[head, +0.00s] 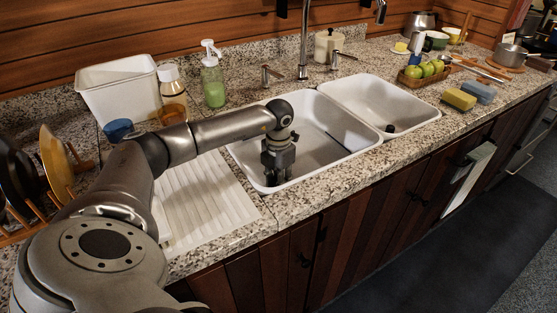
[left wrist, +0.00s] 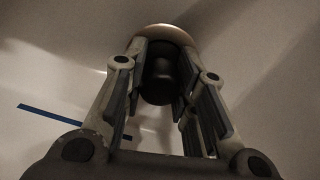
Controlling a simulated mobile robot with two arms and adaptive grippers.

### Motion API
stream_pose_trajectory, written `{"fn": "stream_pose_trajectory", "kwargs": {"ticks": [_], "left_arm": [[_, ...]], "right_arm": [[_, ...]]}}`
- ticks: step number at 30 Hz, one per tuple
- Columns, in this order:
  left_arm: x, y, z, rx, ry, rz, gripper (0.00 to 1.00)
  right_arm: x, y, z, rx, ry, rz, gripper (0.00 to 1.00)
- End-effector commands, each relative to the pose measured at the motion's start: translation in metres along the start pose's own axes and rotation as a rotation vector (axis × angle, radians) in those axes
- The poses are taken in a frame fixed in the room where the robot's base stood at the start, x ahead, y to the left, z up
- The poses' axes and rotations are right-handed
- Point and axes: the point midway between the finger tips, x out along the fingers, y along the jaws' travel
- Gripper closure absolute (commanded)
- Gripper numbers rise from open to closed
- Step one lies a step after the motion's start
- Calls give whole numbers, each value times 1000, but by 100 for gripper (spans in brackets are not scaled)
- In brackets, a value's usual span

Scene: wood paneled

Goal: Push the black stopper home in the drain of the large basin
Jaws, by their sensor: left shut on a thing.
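The large basin (head: 337,126) is the white left-hand sink. My left gripper (head: 275,180) points down inside it, near its left side. In the left wrist view, the fingers (left wrist: 163,84) are shut on the black stopper (left wrist: 158,75), a dark round piece between them. A pale tan rim (left wrist: 168,33), which looks like the drain's ring, shows just beyond the stopper. I cannot tell how deep the stopper sits in the drain. In the head view the gripper hides the stopper and drain. My right gripper is not in view.
The smaller basin (head: 372,100) is to the right. A faucet (head: 304,45) stands behind. A soap bottle (head: 212,78), amber jar (head: 172,92) and white tub (head: 118,90) stand at the back left. The ribbed drainboard (head: 205,200) is clear beneath my arm. A blue strip (left wrist: 48,114) lies on the basin surface.

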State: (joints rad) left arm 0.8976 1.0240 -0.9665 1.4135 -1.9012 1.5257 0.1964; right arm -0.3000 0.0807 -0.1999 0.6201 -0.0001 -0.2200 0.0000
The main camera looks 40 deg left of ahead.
Motion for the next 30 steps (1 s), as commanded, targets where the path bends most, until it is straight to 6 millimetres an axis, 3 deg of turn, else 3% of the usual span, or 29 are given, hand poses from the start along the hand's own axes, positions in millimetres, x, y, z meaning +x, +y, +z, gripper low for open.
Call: {"fn": "stream_pose_trajectory", "kwargs": {"ticks": [5,6,11,23,30], "left_arm": [[3,-2,0,3,3,-3,100],[3,-2,0,3,3,-3,70],[4,-3,0,3,3,-3,49],[0,-3,0,4,3,-4,49],[-35,-2,1,3,-2,-1,49]], "right_arm": [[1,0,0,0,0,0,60],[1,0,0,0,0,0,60],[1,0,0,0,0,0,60],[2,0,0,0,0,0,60],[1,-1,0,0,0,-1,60]]}}
